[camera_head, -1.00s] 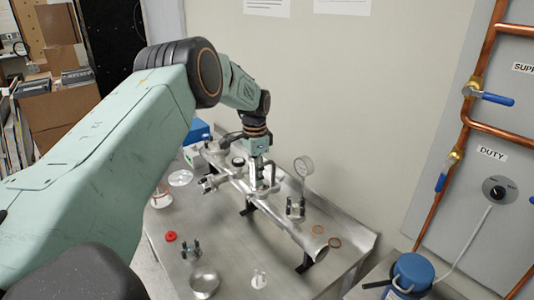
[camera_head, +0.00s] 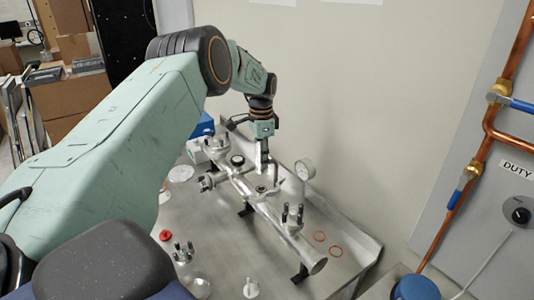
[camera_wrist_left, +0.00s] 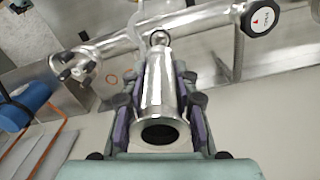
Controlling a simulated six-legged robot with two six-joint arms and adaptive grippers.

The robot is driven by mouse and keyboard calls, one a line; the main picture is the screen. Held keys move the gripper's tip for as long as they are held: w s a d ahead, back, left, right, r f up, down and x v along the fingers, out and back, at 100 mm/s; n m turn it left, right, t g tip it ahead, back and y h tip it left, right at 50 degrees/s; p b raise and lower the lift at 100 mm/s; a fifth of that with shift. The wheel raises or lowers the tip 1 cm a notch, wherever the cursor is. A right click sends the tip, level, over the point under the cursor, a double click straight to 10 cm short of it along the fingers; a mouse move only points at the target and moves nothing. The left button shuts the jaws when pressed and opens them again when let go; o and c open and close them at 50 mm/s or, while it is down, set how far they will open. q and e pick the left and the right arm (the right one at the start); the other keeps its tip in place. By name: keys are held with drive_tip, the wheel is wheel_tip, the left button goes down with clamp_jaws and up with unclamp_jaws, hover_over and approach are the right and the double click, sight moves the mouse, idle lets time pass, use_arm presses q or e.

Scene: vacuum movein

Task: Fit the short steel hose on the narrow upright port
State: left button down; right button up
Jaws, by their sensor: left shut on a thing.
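My left gripper (camera_head: 263,150) points down over the steel manifold (camera_head: 280,222) on the bench. In the left wrist view the left gripper (camera_wrist_left: 160,90) is shut on a shiny short steel hose (camera_wrist_left: 160,85), with its fingers on both sides. The hose's dark open end faces the camera. A small round fitting (camera_wrist_left: 160,38), perhaps the narrow port, shows past the hose's far end at the manifold (camera_wrist_left: 120,45). I cannot tell whether hose and fitting touch. My right gripper is not in view.
A clamped fitting (camera_head: 293,218) stands on the manifold. Orange rings (camera_head: 327,243), a red cap (camera_head: 166,235) and glassy parts lie on the bench. The wall is close behind; a blue container (camera_head: 415,287) is at lower right.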

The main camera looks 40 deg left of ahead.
sight(261, 173)
use_arm(q)
drive_tip(key=shift+w, duration=0.3)
drive_tip(key=shift+s+f+b, duration=0.2)
drive_tip(key=shift+s+b, duration=0.2)
drive_tip(key=shift+s, duration=0.05)
drive_tip(key=shift+s+f+b, duration=0.1)
drive_tip(key=shift+f+b, duration=0.2)
drive_tip(key=shift+f, duration=0.05)
drive_tip(key=f+b, duration=0.2)
drive_tip(key=f, duration=0.1)
drive_tip(key=shift+w+f, duration=0.15)
drive_tip(key=shift+w, duration=0.25)
drive_tip(key=shift+f+b, duration=0.3)
drive_tip(key=shift+b, duration=0.15)
drive_tip(key=shift+s+f, duration=0.3)
drive_tip(key=shift+f, duration=0.15)
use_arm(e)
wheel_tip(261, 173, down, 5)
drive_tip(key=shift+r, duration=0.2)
use_arm(q)
drive_tip(key=shift+w+f, duration=0.1)
drive_tip(key=shift+w, duration=0.2)
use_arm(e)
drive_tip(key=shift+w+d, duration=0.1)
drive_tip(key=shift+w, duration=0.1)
use_arm(q)
drive_tip(key=shift+s, duration=0.3)
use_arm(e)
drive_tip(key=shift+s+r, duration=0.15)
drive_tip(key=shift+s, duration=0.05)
